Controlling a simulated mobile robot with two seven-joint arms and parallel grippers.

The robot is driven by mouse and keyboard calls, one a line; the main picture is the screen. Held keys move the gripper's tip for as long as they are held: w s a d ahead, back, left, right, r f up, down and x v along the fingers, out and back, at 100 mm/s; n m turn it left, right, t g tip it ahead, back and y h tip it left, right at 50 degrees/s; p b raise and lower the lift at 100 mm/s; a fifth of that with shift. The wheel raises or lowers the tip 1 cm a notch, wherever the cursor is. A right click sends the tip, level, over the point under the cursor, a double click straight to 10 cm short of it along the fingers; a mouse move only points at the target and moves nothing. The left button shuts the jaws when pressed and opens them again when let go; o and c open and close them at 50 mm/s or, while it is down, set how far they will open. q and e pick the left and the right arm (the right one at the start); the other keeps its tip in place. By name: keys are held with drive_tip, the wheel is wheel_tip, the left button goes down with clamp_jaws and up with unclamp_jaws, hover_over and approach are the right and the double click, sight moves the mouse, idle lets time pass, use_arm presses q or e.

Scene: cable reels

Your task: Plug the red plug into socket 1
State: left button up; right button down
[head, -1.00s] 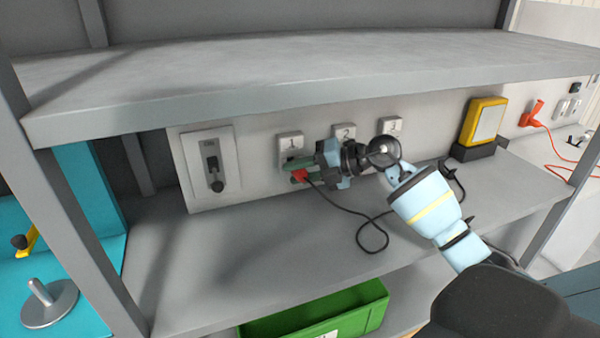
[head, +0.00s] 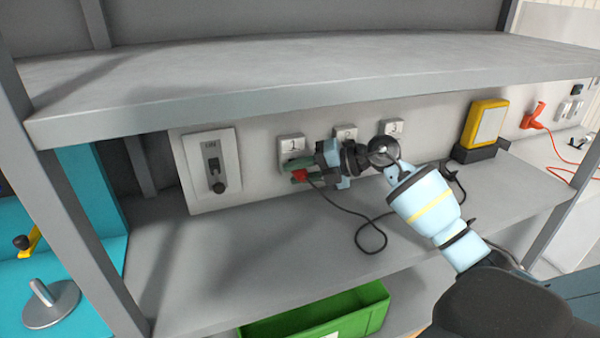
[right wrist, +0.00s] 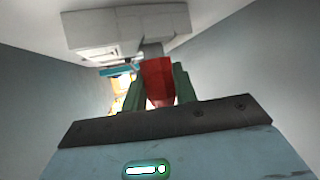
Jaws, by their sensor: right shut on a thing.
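The red plug (head: 299,175) is held between the green fingers of my right gripper (head: 297,172), just below socket 1 (head: 293,147) on the back panel. A dark cable runs from the plug down onto the shelf. In the right wrist view the red plug (right wrist: 158,80) sits between the two green fingers (right wrist: 160,84), with a pale socket block (right wrist: 125,27) above. The head view does not show whether plug and socket touch. Socket 2 (head: 345,132) is partly hidden by my right gripper. My left gripper is not in view.
Socket 3 (head: 394,128) is to the right, then a yellow device (head: 484,125). A switch panel (head: 211,168) is left of socket 1. An upper shelf (head: 300,80) overhangs the sockets. A green crate (head: 335,312) stands below; the lower shelf's left part is clear.

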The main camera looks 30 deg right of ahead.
drive_tip(key=shift+w, duration=0.3)
idle(0.5)
